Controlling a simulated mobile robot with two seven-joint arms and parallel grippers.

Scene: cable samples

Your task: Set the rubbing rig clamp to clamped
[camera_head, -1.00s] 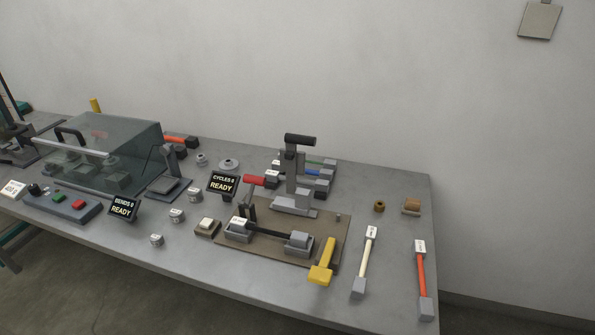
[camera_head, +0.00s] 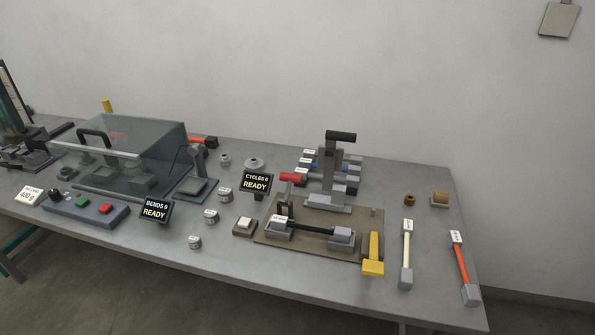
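The rubbing rig stands on a brown base plate (camera_head: 375,222) on the right half of the bench. A black cable sample (camera_head: 312,229) lies across it between two grey end blocks. Whether the clamp grips the cable I cannot tell. A grey upright with a black handle (camera_head: 341,135) stands behind, and a yellow lever (camera_head: 374,254) sits at the plate's front right corner. Neither of my grippers is in view.
A display reading "CYCLES 0 READY" (camera_head: 256,184) stands left of the rig. A clear-covered box (camera_head: 130,150) and a button panel (camera_head: 86,206) are further left. White (camera_head: 407,254) and orange (camera_head: 462,267) cable samples lie to the right. The front bench strip is mostly clear.

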